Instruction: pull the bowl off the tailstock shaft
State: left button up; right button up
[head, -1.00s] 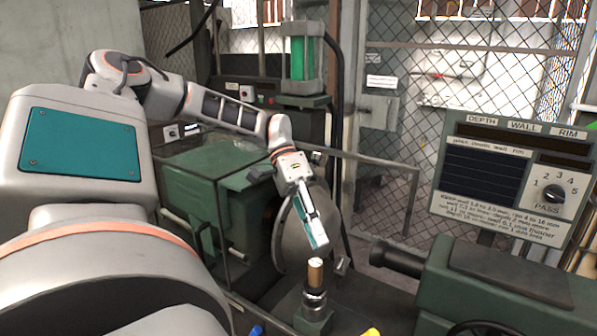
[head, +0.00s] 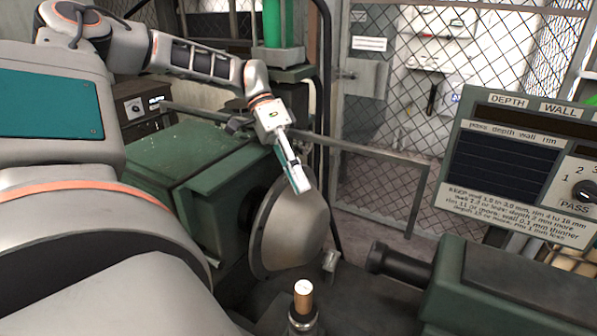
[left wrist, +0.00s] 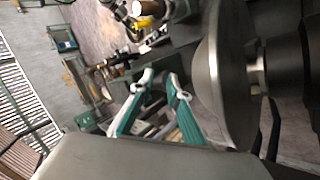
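The bowl (head: 303,228) is a large grey metal dome beside the green headstock at left centre of the head view. It also shows in the left wrist view (left wrist: 225,80), with a metal shaft (left wrist: 261,62) at its right side. My left gripper (head: 302,190) is at the bowl's upper edge. In the left wrist view its teal fingers (left wrist: 160,77) stand apart, with no object between them, left of the bowl. I cannot tell whether a finger touches it. The dark tailstock shaft (head: 388,260) points left from its green housing, apart from the bowl. My right gripper is out of view.
The green tailstock housing (head: 510,290) fills the lower right, below a gauge panel (head: 505,165). A wood-tipped post (head: 303,297) stands in front of the bowl. A grey rail (head: 380,155) and mesh fence (head: 375,110) are behind.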

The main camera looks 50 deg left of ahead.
aim_at(324, 235)
pick_arm(q)
jog(key=b+x, duration=0.3)
jog(key=x, duration=0.5)
jog(key=shift+s+d, duration=0.2)
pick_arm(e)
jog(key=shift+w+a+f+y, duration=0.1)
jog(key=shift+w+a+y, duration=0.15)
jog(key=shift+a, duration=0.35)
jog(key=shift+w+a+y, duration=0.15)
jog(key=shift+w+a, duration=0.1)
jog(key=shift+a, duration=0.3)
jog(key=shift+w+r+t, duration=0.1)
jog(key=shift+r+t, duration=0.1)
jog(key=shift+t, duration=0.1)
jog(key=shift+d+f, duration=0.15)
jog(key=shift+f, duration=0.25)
pick_arm(q)
jog(key=shift+d+f+b, duration=0.4)
jog(key=shift+f+b, duration=0.05)
jog(key=shift+b, duration=0.25)
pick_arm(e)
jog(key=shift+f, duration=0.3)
pick_arm(q)
jog(key=shift+b+x, duration=1.4)
jog(key=shift+x, duration=0.35)
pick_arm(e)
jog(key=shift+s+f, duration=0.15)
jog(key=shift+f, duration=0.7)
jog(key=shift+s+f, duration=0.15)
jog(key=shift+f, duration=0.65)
